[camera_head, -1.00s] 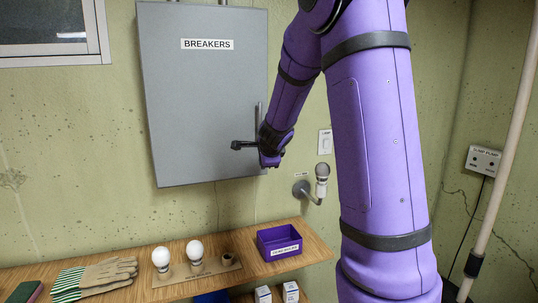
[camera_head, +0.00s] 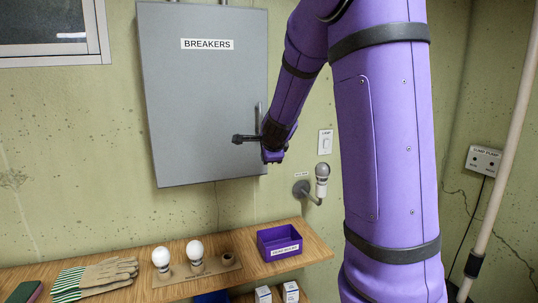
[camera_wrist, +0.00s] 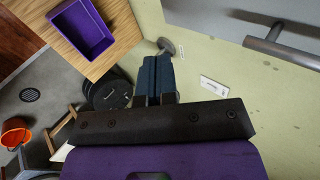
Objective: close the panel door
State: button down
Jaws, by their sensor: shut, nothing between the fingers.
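The grey panel door (camera_head: 205,100) with a BREAKERS label is on the wall in the head view. It looks flush with its box; I cannot tell whether a small gap is left. Its upright bar handle (camera_head: 259,114) is at the right edge, partly hidden by my gripper (camera_head: 250,138). In the wrist view the handle (camera_wrist: 290,50) crosses the upper right, to the right of and apart from my gripper's fingers (camera_wrist: 158,72). The fingers are together and empty. I cannot tell whether another part of my gripper touches the door.
Below is a wooden shelf (camera_head: 315,245) with a purple bin (camera_head: 280,253), bulbs (camera_head: 195,249) and gloves (camera_head: 95,279). A wall lamp (camera_head: 321,181) and light switch (camera_head: 325,142) are right of the panel. A pipe (camera_head: 507,130) stands far right.

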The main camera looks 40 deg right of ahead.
jog(key=shift+v, duration=0.8)
jog(key=shift+s+d, duration=0.1)
jog(key=s+a+r+m+t+h, duration=0.1)
jog(key=s+a+r+m, duration=0.3)
jog(key=m, duration=1)
jog(key=s+r+m, duration=0.3)
jog(key=s+m, duration=0.3)
jog(key=m, duration=0.7)
jog(key=s+a+f+m+g+y, duration=0.2)
jog(key=s+a+m+g+y, duration=0.2)
jog(key=s+a+m, duration=1.4)
jog(key=s+m+y, duration=0.1)
jog(key=m, duration=0.2)
jog(key=shift+s+a+f+m, duration=0.2)
jog(key=shift+s+f+m, duration=0.1)
jog(key=shift+f+m, duration=0.1)
